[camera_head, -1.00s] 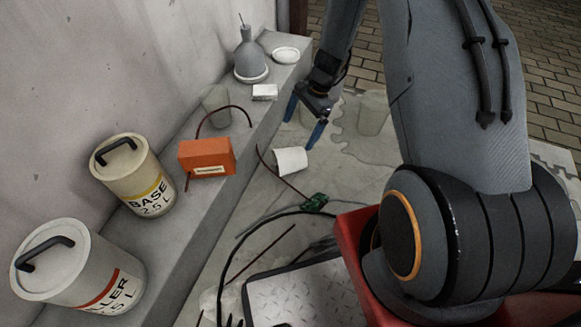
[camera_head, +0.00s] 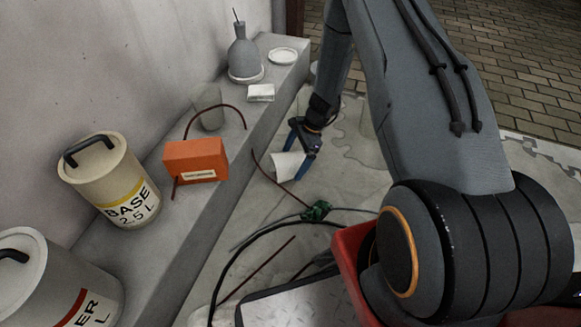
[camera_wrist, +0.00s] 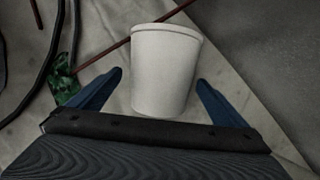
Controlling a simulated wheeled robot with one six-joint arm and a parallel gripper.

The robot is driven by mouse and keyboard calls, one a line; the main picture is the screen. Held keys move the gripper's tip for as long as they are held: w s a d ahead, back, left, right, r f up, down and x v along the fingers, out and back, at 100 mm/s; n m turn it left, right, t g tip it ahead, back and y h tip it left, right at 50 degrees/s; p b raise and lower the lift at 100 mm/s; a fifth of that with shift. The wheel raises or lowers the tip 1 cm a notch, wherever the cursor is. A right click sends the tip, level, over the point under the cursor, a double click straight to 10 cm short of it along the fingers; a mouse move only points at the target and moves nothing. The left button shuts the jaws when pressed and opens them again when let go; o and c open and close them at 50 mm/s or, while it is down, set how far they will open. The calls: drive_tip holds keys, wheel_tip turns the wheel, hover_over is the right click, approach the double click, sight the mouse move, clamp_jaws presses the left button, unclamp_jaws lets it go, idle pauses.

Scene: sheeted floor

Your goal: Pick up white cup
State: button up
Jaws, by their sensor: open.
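The white cup (camera_head: 288,165) lies tilted on the sheeted floor, just off the grey ledge. In the wrist view the white cup (camera_wrist: 165,72) fills the middle, between and slightly beyond the two blue fingertips. My gripper (camera_head: 303,143) is open above and around the cup in the head view, and partly covers it. In the wrist view my gripper (camera_wrist: 160,82) has one blue finger on each side of the cup, with a gap to each. Neither finger visibly presses on the cup.
The grey ledge (camera_head: 225,185) runs along the left with an orange box (camera_head: 196,160), a BASE can (camera_head: 112,180) and a grey bottle (camera_head: 244,55). A green piece (camera_head: 316,211), a thin red rod (camera_head: 278,180) and black cables (camera_head: 240,262) lie on the floor near the cup.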

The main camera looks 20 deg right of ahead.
drive_tip(key=b+x, duration=0.2)
drive_tip(key=x, duration=0.1)
drive_tip(key=shift+w+a+f, duration=0.1)
drive_tip(key=shift+f, duration=0.2)
drive_tip(key=shift+r, duration=0.1)
drive_tip(key=c, duration=1)
drive_tip(key=shift+r, duration=0.1)
